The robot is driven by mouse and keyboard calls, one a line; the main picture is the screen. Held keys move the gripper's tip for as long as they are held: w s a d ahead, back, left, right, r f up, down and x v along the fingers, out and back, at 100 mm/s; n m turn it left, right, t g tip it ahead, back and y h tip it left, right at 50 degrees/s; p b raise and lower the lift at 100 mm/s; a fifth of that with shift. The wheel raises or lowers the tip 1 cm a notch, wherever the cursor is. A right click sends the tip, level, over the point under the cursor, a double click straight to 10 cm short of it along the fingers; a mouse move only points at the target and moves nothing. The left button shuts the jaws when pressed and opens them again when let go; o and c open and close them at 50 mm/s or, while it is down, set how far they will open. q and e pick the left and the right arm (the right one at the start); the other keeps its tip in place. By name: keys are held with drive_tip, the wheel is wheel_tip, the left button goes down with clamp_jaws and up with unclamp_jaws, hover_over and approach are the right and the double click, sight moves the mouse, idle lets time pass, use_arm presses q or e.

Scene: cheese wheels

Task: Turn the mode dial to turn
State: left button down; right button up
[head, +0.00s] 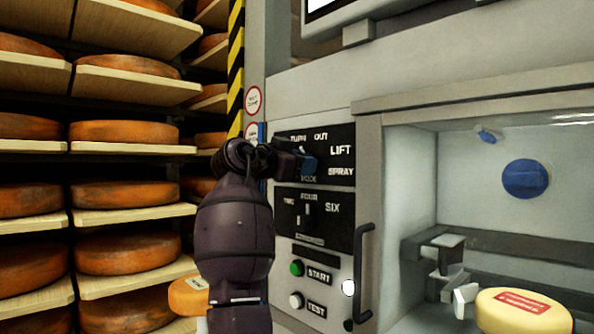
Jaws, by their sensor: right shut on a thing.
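The mode dial sits on the upper black plate (342,174) of the machine's control panel. The plate's labels read TURN, OUT, LIFT and SPRAY, with MODE below. My right gripper (303,160) is at this plate, its blue fingertips shut on the mode dial. The gripper hides most of the dial, so I cannot tell which label it points to. My left gripper is not in view.
Below are a second dial plate (325,236), a green START button (297,268) and a white TEST button (296,300). A dark door handle (362,275) stands to the right. Behind the window lies a yellow cheese wheel (505,318). Shelves of orange wheels (125,252) fill the left.

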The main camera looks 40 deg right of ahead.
drive_tip(key=shift+w+f+m, duration=0.1)
drive_tip(key=shift+f+m, duration=0.1)
drive_tip(key=shift+m, duration=0.4)
drive_tip(key=shift+r+m+b, duration=0.15)
drive_tip(key=shift+m+b, duration=0.3)
drive_tip(key=shift+m, duration=0.05)
drive_tip(key=o, duration=0.9)
drive_tip(key=s+a, duration=0.1)
drive_tip(key=a, duration=1)
drive_tip(key=shift+p, duration=0.3)
